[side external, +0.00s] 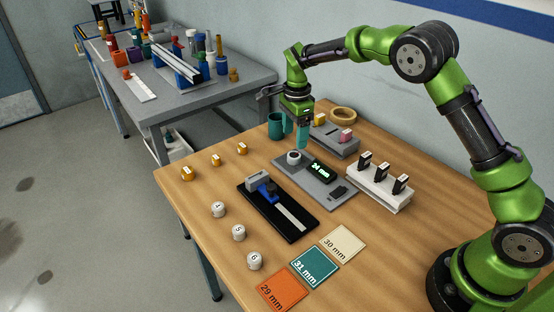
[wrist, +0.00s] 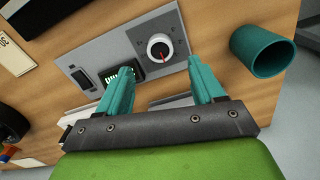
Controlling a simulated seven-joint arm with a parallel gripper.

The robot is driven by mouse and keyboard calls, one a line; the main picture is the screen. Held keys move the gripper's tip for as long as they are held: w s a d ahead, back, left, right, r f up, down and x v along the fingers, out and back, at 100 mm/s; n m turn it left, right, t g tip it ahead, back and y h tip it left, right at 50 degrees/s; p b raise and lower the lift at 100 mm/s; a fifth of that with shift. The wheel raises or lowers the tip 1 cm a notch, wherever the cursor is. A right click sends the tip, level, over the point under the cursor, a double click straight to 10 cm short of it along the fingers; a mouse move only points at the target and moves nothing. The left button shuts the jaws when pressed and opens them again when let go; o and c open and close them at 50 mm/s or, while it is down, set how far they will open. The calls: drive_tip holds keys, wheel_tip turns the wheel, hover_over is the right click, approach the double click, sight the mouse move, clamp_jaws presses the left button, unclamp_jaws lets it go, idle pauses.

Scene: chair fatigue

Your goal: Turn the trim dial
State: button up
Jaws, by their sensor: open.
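The trim dial (side external: 293,157) is a white round knob on the upper left end of a grey panel (side external: 330,189). In the wrist view the dial (wrist: 158,48) shows a red pointer line, with the panel (wrist: 118,42) around it. A dark display (side external: 321,171) with lit green-white digits sits beside the dial; it is partly hidden behind a finger in the wrist view. My gripper (side external: 295,138) is open and empty, its teal fingers pointing down near the dial. In the wrist view the dial lies just beyond and between the fingertips (wrist: 160,65), apparently untouched.
A teal cup (side external: 275,126) stands close beside my gripper. A grey block holder (side external: 334,142), a wooden ring (side external: 343,115) and a white rack (side external: 378,190) stand near the panel. A black slide gauge (side external: 277,210) lies in front. The near table edge holds size cards (side external: 314,264).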

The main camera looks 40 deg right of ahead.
sight(294, 155)
wheel_tip(294, 155, down, 7)
drive_tip(key=shift+r, duration=0.1)
idle(0.3)
drive_tip(key=c, duration=1.1)
drive_tip(key=shift+o, duration=0.2)
